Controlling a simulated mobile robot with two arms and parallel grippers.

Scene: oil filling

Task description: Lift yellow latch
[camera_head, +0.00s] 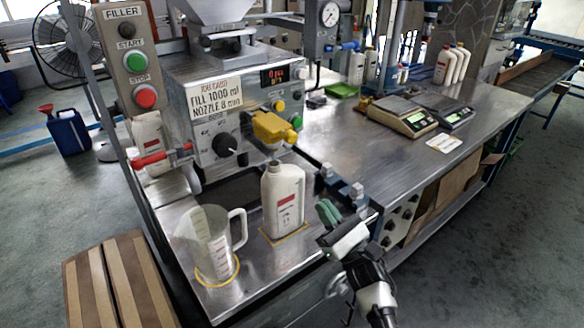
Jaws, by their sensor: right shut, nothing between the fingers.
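The yellow latch (272,127) sticks out from the front of the filler machine (205,100), above the white bottle (283,200). My right gripper (327,212) reaches in from the bottom right, with green fingertips. It is shut and empty, to the right of the bottle and lower in the picture than the latch, apart from both. My left gripper is not in view.
A clear measuring jug (205,243) stands left of the bottle on the metal tray. A red-handled lever (150,160) juts out at left. Scales (402,116) stand on the bench at right. The bench front (350,145) is mostly clear.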

